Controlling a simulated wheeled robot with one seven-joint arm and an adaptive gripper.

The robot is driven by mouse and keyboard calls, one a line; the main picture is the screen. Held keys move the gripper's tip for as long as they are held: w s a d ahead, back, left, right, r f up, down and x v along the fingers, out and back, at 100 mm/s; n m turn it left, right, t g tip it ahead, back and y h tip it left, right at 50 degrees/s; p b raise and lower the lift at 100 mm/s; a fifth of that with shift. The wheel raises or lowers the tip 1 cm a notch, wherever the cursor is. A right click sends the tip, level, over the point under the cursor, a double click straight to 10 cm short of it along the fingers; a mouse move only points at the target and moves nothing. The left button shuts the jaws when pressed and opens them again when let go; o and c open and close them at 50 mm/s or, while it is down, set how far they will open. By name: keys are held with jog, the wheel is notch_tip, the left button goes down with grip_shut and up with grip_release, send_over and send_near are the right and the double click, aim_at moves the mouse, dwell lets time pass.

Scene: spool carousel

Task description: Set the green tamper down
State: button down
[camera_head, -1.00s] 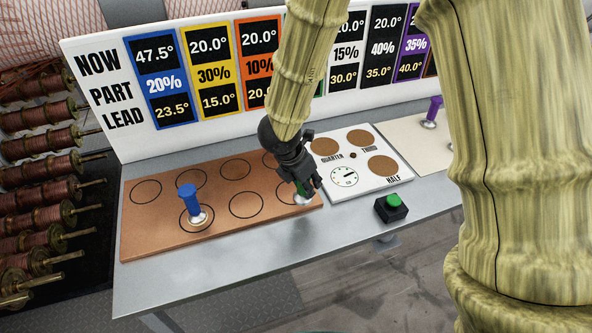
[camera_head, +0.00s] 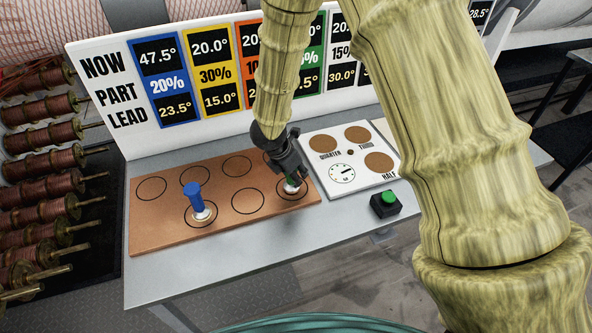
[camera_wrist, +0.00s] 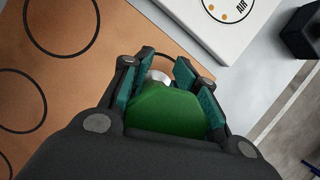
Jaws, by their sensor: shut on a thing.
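The green tamper (camera_wrist: 165,108) is between the fingers of my gripper (camera_head: 291,178), with its green handle filling the gap in the wrist view. My gripper is shut on it. Its pale metal foot (camera_head: 292,187) is at the front right circle of the brown board (camera_head: 165,229). I cannot tell for sure whether the foot touches the board. The fingers also show in the wrist view (camera_wrist: 170,85). The blue tamper (camera_head: 194,198) stands upright on a front circle of the same board, left of my gripper.
A white panel (camera_head: 333,147) with brown discs and a dial lies right of the board. A black box with a green button (camera_head: 385,203) sits in front of it. The upright sign (camera_head: 100,98) rises behind. Several empty circles show, including one (camera_head: 248,202) between the tampers.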

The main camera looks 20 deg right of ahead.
jog(key=shift+f, duration=0.25)
jog(key=c, duration=1.1)
grip_release()
jog(key=shift+r, duration=0.1)
jog(key=b+v, duration=0.2)
jog(key=v, duration=1)
jog(key=shift+b, duration=0.4)
jog(key=shift+s+r, duration=0.1)
jog(key=shift+r, duration=0.05)
